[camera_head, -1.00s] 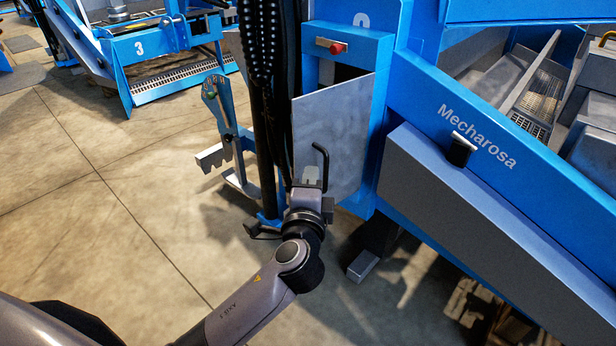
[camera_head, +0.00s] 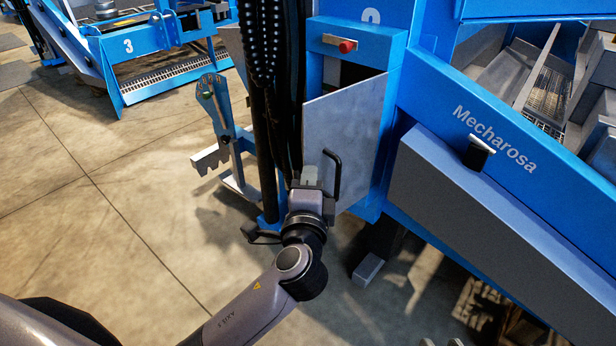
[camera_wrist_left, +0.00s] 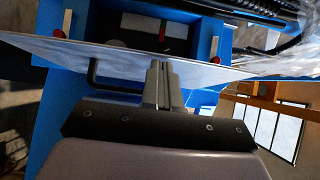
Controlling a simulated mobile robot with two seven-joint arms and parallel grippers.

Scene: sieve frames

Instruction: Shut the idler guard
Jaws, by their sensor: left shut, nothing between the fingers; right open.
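The idler guard (camera_head: 345,135) is a flat grey metal panel with a black bar handle (camera_head: 337,170), on a blue housing in the head view. It stands ajar, its left edge out from the housing and a dark gap above it. In the left wrist view the guard (camera_wrist_left: 60,48) is seen nearly edge-on, with the handle (camera_wrist_left: 92,75) left of the fingers. My left gripper (camera_head: 310,178) is shut and empty, in front of the panel's lower left part beside the handle; contact is unclear. The fingertips of my right gripper (camera_head: 441,342) barely show, apart, at the bottom edge.
A red knob (camera_head: 347,46) sits on the housing above the guard. Black hoses and a post (camera_head: 265,130) stand close left of the panel. A sloping grey cover (camera_head: 480,215) lies to the right. Open concrete floor (camera_head: 110,220) is at the left.

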